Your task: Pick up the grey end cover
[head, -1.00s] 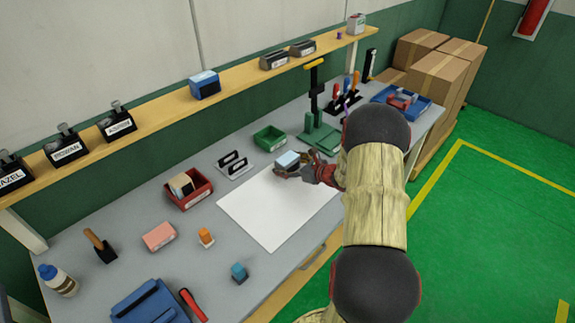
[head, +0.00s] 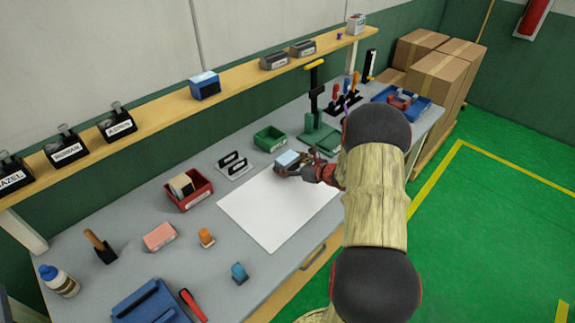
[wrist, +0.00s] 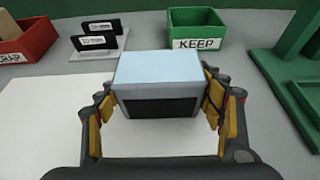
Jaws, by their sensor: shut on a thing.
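My gripper (wrist: 160,110) is shut on a grey block with a pale blue top and a dark front face (wrist: 157,82), with a finger on its left and right sides. I take this block to be the grey end cover, but no label on it is readable. It also shows in the head view (head: 287,158), at the far corner of the white sheet (head: 265,215). I cannot tell whether its underside touches the surface. My fingers hide parts of its sides.
A green KEEP bin (wrist: 196,28) stands behind the block, and a green stand (wrist: 290,80) is at the right. A black-plate rack (wrist: 97,38) and a red bin (wrist: 25,42) are at the left. Most of the white sheet is bare.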

